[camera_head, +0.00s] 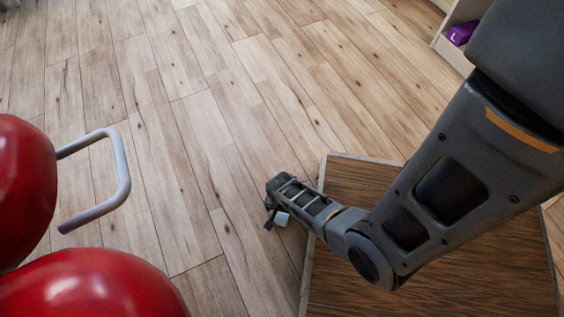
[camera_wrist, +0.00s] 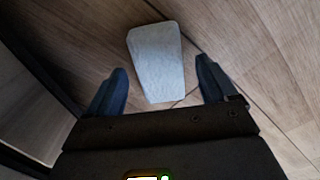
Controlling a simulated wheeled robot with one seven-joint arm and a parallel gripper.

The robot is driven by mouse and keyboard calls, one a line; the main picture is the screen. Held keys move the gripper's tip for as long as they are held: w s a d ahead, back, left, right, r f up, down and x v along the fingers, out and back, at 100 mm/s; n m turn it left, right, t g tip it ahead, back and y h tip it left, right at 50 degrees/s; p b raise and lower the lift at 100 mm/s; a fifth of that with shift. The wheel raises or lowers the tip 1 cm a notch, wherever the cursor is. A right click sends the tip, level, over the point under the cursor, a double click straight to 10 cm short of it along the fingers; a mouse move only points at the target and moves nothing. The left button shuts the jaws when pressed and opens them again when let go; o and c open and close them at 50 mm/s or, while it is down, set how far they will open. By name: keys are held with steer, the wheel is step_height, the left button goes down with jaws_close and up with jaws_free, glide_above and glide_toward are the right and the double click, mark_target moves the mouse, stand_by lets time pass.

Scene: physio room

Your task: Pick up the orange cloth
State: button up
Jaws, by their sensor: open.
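I see no orange cloth in either view. My gripper (camera_wrist: 161,72) is open, with its two dark fingers apart in the wrist view. A pale grey-white flat block (camera_wrist: 157,60) shows between and beyond the fingers, over the wooden floor. I cannot tell how far below the fingertips it is, and neither finger visibly touches it. In the head view my gripper (camera_head: 273,215) points down past the left edge of a brown wooden surface. A small part of the pale block (camera_head: 281,219) shows beside it.
The brown wooden top (camera_head: 335,285) with a pale edge lies under my arm. Large glossy red rounded objects (camera_head: 90,285) and a grey bent bar (camera_head: 122,175) are at left. A purple item (camera_head: 462,33) sits in a pale shelf (camera_head: 447,45) at upper right. The middle floor is clear.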

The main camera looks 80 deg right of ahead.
steer(key=shift+c, duration=0.2)
steer(key=c, duration=1.1)
steer(key=shift+c, duration=0.2)
